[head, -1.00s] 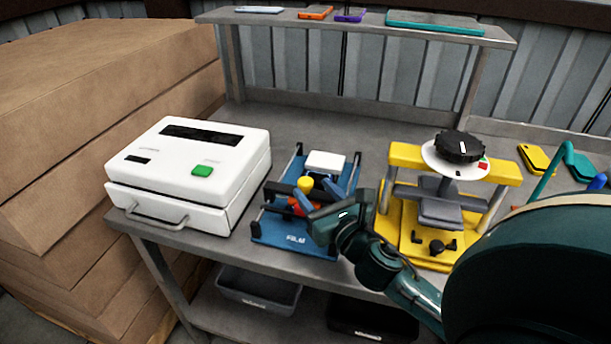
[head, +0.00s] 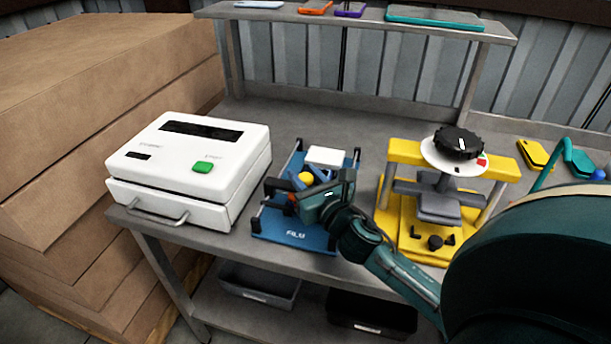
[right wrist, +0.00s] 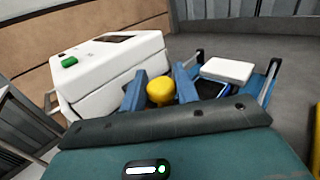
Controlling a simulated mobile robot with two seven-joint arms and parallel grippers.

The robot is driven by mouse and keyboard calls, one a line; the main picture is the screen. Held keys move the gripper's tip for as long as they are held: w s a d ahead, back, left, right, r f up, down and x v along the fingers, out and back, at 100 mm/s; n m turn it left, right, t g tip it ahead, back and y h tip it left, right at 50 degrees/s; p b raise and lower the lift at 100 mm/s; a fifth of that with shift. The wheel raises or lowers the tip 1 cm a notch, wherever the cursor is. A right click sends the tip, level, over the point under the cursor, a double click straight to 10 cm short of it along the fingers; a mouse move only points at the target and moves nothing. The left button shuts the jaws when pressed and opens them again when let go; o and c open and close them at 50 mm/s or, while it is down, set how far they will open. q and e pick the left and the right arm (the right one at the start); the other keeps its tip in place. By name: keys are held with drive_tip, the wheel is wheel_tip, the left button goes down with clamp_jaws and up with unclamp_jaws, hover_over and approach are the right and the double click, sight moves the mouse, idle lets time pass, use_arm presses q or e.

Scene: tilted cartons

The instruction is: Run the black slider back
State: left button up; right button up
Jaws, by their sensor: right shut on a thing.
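The black slider (head: 278,186) is a dark bar across the blue film fixture (head: 290,235), with a yellow knob (head: 306,180) on it. My right gripper (head: 308,175) is at the knob, with its blue fingers on either side, shut on it. In the right wrist view the yellow knob (right wrist: 160,91) stands between the two fingers (right wrist: 161,88). A white pad (head: 326,156) lies on the fixture behind the knob. My gripper body hides much of the slider and the right rail. My left gripper is not in view.
A white sealing machine (head: 190,160) stands close on the left. A yellow press (head: 415,245) with a black dial (head: 459,143) stands on the right. A raised shelf (head: 370,22) runs behind. The bench between fixture and shelf is clear.

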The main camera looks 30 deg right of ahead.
clamp_jaws()
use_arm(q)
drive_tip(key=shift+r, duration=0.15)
use_arm(e)
drive_tip(key=shift+w+d, duration=0.25)
use_arm(q)
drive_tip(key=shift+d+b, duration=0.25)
drive_tip(key=shift+b, duration=0.15)
use_arm(e)
drive_tip(key=w+d, duration=0.8)
drive_tip(key=d, duration=0.2)
drive_tip(key=shift+w+d, duration=0.15)
drive_tip(key=shift+w, duration=0.2)
